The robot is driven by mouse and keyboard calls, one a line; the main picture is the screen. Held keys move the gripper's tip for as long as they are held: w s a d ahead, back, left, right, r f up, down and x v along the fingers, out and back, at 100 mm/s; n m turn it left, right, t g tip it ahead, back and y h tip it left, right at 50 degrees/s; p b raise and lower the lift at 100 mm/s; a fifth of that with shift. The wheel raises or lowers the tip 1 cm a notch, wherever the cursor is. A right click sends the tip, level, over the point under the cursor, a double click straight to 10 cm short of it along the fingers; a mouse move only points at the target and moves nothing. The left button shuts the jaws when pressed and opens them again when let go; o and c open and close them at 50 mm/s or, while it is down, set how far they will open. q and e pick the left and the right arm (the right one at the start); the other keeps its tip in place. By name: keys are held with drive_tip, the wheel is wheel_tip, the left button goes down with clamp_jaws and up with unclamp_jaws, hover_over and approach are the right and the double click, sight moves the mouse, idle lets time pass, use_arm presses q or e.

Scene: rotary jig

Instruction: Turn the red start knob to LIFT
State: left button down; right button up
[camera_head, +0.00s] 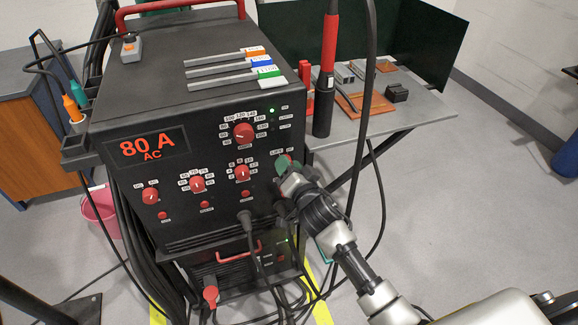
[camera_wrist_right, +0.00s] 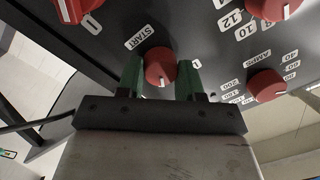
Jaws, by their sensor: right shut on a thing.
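The black welding machine (camera_head: 190,130) has several red knobs on its front panel. The red start knob (camera_head: 284,160) is at the panel's right side, beside a small label that seems to read LIFT. In the right wrist view the red start knob (camera_wrist_right: 160,66) sits near a START label, with a white mark on its lower edge. My right gripper (camera_head: 287,170) reaches the panel from the lower right. Its green fingers (camera_wrist_right: 159,78) are shut on the knob, one on each side. The exact setting of the knob is too small to tell. My left gripper is not in view.
Other red knobs (camera_head: 244,133) sit close by on the panel. A cable plug (camera_head: 246,220) sticks out below them. A grey table (camera_head: 425,115) with a dark screen (camera_head: 420,40) stands behind at the right. Cables hang beside the machine, and the floor at right is open.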

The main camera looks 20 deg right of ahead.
drive_tip(key=shift+r+n+p, duration=0.15)
drive_tip(key=shift+n+p, duration=0.45)
drive_tip(key=shift+n, duration=0.4)
drive_tip(key=n+p, duration=0.1)
drive_tip(key=n, duration=0.2)
drive_tip(key=shift+n, duration=0.3)
drive_tip(key=n+p, duration=0.1)
drive_tip(key=n, duration=0.2)
drive_tip(key=shift+g, duration=0.3)
drive_tip(key=shift+a+n+h+p, duration=0.1)
drive_tip(key=shift+n+h+p, duration=0.25)
drive_tip(key=shift+n, duration=0.95)
drive_tip(key=o, duration=0.9)
drive_tip(key=shift+s, duration=0.1)
